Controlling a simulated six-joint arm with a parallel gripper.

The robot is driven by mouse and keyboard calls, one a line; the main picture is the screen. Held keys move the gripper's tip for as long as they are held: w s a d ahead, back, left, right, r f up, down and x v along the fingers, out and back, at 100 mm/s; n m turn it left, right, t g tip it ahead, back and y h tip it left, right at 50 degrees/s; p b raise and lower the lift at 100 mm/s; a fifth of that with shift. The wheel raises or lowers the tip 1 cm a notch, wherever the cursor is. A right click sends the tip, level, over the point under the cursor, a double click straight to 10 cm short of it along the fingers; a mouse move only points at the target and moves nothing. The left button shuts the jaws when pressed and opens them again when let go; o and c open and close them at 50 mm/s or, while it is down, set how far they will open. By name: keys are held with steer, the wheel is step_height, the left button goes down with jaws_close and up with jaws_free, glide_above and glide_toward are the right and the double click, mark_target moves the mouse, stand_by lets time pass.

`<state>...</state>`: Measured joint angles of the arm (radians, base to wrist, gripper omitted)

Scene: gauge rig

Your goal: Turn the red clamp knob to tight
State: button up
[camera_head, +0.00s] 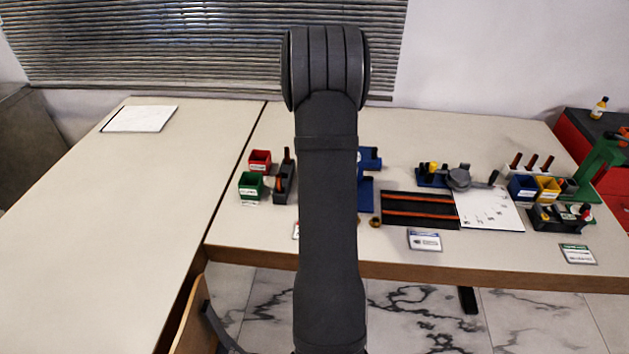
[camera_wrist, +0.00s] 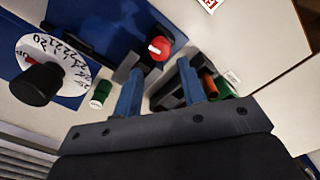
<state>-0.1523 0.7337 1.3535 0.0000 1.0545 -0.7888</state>
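The red clamp knob (camera_wrist: 158,47), with a white mark on its face, sits on a dark mount on the blue rig (camera_wrist: 128,20) in the wrist view. My gripper (camera_wrist: 159,68) is open, its two blue fingers apart. The knob shows just beyond the gap between the fingertips, and nothing is between them. I cannot tell the height between fingertips and knob. A white numbered dial (camera_wrist: 60,62) with a black knob (camera_wrist: 37,82) is to the left. In the head view my arm covers most of the blue rig (camera_head: 366,187), and the knob is hidden.
A black holder (camera_wrist: 168,92) with an orange-handled tool stands close to the right finger. A green cylinder (camera_wrist: 100,94) lies left of the fingers. In the head view, red (camera_head: 260,158) and green (camera_head: 249,184) bins stand left of my arm, and a dark railed tray (camera_head: 420,209) lies to the right.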

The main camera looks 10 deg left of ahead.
step_height(320, 180, down, 6)
steer(key=shift+f, duration=0.15)
steer(key=shift+c, duration=0.2)
